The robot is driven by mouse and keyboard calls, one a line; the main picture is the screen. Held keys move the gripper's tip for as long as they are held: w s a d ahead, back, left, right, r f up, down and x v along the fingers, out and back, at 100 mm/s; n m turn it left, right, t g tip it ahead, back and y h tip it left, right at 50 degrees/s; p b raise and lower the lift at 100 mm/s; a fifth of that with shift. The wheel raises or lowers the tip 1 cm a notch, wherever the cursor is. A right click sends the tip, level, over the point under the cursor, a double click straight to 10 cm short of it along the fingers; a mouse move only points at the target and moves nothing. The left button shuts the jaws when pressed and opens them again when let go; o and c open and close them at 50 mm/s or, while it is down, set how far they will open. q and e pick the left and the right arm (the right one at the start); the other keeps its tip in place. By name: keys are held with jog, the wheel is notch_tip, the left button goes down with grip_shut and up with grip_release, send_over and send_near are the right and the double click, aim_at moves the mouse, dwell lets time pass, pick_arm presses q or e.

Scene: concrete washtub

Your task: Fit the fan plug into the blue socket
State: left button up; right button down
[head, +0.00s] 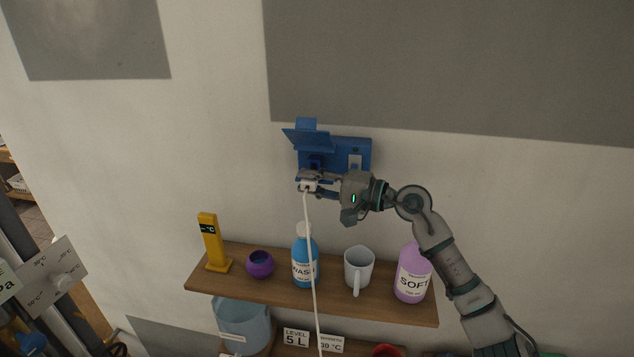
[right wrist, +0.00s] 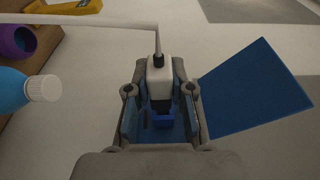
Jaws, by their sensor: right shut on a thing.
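My right gripper (head: 311,181) is shut on the white fan plug (head: 307,187), just below and in front of the socket's left half. In the right wrist view the plug (right wrist: 160,80) sits between the two fingers, its white cord leading away. Blue surface shows behind the fingers, and the flap (right wrist: 255,88) shows at the right. I cannot tell whether the plug touches the socket. My left gripper is not in view.
Below, a wooden shelf (head: 350,305) holds a yellow stand (head: 211,242), a purple pot (head: 260,264), a blue bottle (head: 306,258), a grey jug (head: 358,268) and a purple bottle (head: 413,275). The white cord (head: 313,270) hangs in front of it.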

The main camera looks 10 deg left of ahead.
jog(key=shift+a, duration=0.9)
jog(key=shift+d+r, duration=0.15)
jog(key=shift+d, duration=1.2)
jog(key=shift+a, duration=0.45)
jog(key=shift+w+d, duration=0.45)
jog(key=shift+d, duration=0.2)
jog(key=shift+w, duration=0.15)
jog(key=shift+a+r, duration=0.1)
jog(key=shift+a, duration=0.05)
